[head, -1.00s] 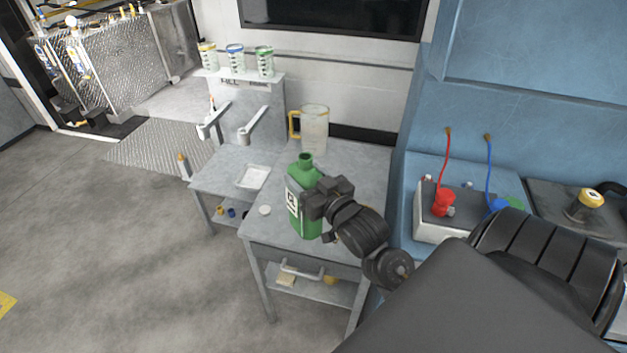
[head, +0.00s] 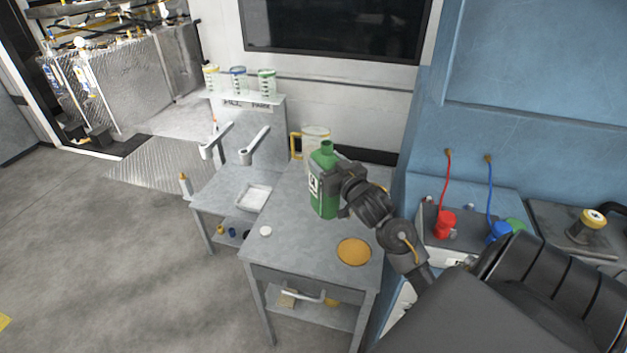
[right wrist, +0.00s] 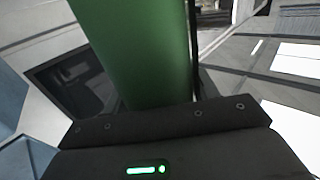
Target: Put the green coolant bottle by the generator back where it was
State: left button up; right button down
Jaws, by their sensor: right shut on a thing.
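The green coolant bottle (head: 325,190) is upright, with an open neck and a white label on its left side. My right gripper (head: 334,188) is shut on it from the right. The bottle is over the back part of the grey table (head: 290,245), in front of a clear jug. I cannot tell whether its base touches the tabletop. In the right wrist view the green bottle (right wrist: 145,55) fills the middle, close against the gripper. A small white cap (head: 265,231) lies on the table's left side. My left gripper is not in view.
A clear jug (head: 316,136) with a yellow handle stands behind the bottle. An orange round disc (head: 354,251) lies on the table's front right. A white tray (head: 254,197) is to the left. A battery with a red clamp (head: 446,222) and blue clamp (head: 498,232) is at right.

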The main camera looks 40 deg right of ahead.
aim_at(314, 179)
jog(key=w+f, duration=0.1)
jog(key=f, duration=0.1)
jog(key=w+f+p, duration=0.1)
jog(key=w+f, duration=0.1)
jog(key=f, duration=0.1)
jog(key=w+f, duration=0.2)
jog(key=f, duration=0.1)
jog(key=shift+w+f+p, duration=0.1)
jog(key=shift+p, duration=0.3)
jog(key=shift+f, duration=0.45)
jog(key=shift+c, duration=2.2)
grip_release()
